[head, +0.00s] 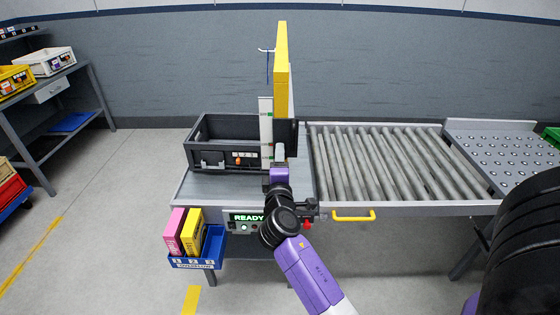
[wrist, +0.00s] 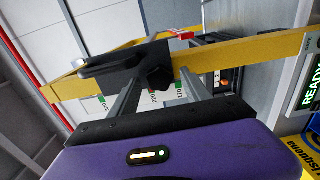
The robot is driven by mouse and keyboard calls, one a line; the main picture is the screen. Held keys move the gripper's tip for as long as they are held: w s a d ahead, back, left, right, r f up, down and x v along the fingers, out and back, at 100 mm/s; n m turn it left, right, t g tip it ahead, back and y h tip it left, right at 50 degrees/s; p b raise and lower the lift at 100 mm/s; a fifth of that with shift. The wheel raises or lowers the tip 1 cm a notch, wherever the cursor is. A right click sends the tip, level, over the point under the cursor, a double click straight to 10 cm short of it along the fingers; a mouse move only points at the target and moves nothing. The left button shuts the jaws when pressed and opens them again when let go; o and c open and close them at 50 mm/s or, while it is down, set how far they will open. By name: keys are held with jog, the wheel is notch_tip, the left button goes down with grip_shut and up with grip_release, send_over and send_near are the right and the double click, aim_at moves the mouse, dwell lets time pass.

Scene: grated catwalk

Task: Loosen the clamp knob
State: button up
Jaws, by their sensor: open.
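The clamp knob (wrist: 158,78) is a dark, faceted knob on a black clamp block (wrist: 112,64) across a yellow post in the wrist view. In the head view the black block (head: 287,132) shows beside the yellow upright post (head: 282,70), but the knob itself is hidden by my arm. My gripper (wrist: 163,84) is open, with one grey finger on each side of the knob. I cannot tell whether either finger touches it. In the head view my gripper (head: 279,153) is just below the block. A white scale strip (head: 265,125) with green and red marks stands beside the post.
A black crate (head: 213,151) sits on the bench left of the post. A roller conveyor (head: 375,165) runs to the right. A green READY display (head: 248,217) and a blue bin (head: 193,261) with pink and yellow boxes are at the bench front.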

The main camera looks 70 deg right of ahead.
jog(key=b+v, duration=0.2)
jog(key=v, duration=0.5)
jog(key=shift+s+a, duration=0.15)
jog(key=shift+a, duration=0.2)
jog(key=w+a+f+t+y, duration=0.1)
jog(key=a+f+t+y, duration=0.2)
jog(key=a+t+y, duration=1.25)
jog(key=s+a+f+m+g+y, duration=0.1)
jog(key=s+a+m+g, duration=0.3)
jog(key=s+a, duration=1.5)
jog(key=s+f+g, duration=0.1)
jog(key=g, duration=0.2)
jog(key=shift+s+a+f+m+b, duration=0.2)
jog(key=shift+m+b, duration=0.1)
jog(key=shift+b, duration=0.1)
